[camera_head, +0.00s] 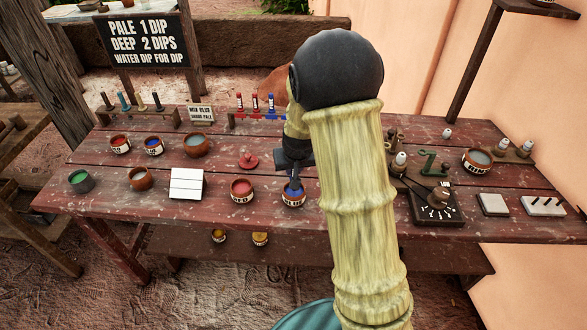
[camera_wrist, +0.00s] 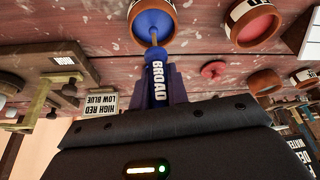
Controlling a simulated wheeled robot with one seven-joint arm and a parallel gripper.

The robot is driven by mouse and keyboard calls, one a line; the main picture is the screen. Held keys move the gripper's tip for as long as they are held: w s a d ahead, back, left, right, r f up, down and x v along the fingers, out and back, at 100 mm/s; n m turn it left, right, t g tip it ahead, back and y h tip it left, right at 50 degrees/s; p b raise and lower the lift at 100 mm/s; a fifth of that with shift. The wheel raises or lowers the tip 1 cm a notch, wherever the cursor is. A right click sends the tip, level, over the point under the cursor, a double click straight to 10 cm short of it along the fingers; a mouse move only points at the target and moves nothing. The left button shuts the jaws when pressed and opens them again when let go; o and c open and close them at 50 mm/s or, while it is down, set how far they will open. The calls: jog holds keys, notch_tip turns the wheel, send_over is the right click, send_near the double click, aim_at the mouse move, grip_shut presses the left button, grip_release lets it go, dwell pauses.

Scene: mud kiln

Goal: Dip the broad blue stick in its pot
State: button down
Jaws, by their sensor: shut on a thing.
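My gripper (camera_head: 292,160) is shut on the broad blue stick (camera_head: 294,183), which points down at a pot of blue paint (camera_head: 293,202). In the wrist view the blue stick (camera_wrist: 157,72) shows the word BROAD on its side. Its lower end lies within the rim of the blue pot (camera_wrist: 135,12), over the blue paint. I cannot tell how deep the end reaches. My arm hides the table just right of the pot in the head view.
A red pot (camera_head: 242,192) stands left of the blue pot, with a red lid-like piece (camera_head: 249,160) behind. A white block (camera_head: 187,184) and several other pots stand further left. A dial board (camera_head: 434,205) lies right of my arm. A stick rack (camera_head: 257,115) stands behind.

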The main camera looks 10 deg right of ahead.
jog(key=shift+r+p, duration=2.1)
jog(key=shift+r, duration=0.65)
jog(key=shift+f, duration=0.15)
